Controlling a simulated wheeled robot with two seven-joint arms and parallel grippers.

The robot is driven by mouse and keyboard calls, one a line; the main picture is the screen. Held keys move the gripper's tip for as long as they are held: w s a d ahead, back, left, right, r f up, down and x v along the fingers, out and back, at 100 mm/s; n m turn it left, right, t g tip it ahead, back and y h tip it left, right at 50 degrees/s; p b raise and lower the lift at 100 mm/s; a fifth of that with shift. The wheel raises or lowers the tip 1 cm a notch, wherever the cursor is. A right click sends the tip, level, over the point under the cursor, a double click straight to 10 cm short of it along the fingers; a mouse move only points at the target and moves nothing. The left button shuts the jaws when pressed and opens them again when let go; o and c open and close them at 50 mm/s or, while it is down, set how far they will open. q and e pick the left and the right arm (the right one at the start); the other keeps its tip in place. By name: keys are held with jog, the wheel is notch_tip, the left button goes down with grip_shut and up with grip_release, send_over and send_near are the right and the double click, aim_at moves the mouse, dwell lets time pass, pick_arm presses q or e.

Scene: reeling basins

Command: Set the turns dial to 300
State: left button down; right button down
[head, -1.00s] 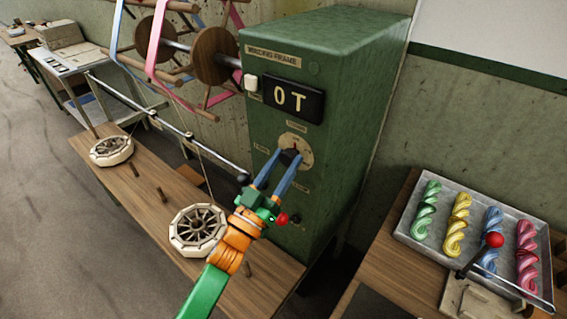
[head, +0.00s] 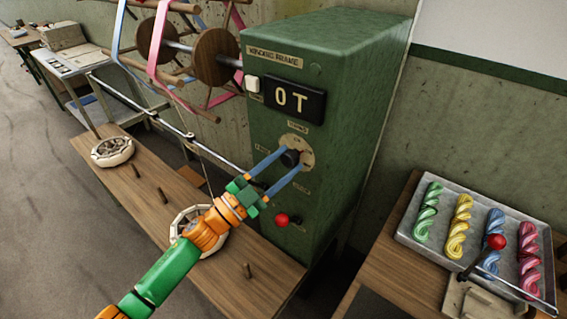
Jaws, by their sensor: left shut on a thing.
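The turns dial is a dark knob (head: 290,158) on a round tan plate (head: 304,147) on the front of the green winding frame cabinet (head: 325,120). My left gripper (head: 288,156) reaches it from the lower left, with its two blue fingers on either side of the knob and shut on it. The plate's markings are too small to read. The display (head: 292,100) above the dial shows "0 T". My right gripper is not in view.
A white switch (head: 252,83) sits left of the display and a red knob (head: 282,219) below the dial. A tray (head: 405,232) of coloured skeins stands at right.

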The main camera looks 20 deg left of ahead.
pick_arm(q)
jog(key=shift+r+m+g+h, duration=0.1)
jog(key=shift+m+g+h, duration=0.3)
jog(key=shift+m, duration=1)
jog(key=shift+c, duration=2.3)
grip_release()
jog(key=shift+o, duration=0.4)
jog(key=shift+w, duration=0.15)
jog(key=b+v, duration=0.2)
jog(key=v, duration=0.5)
jog(key=shift+a, duration=0.1)
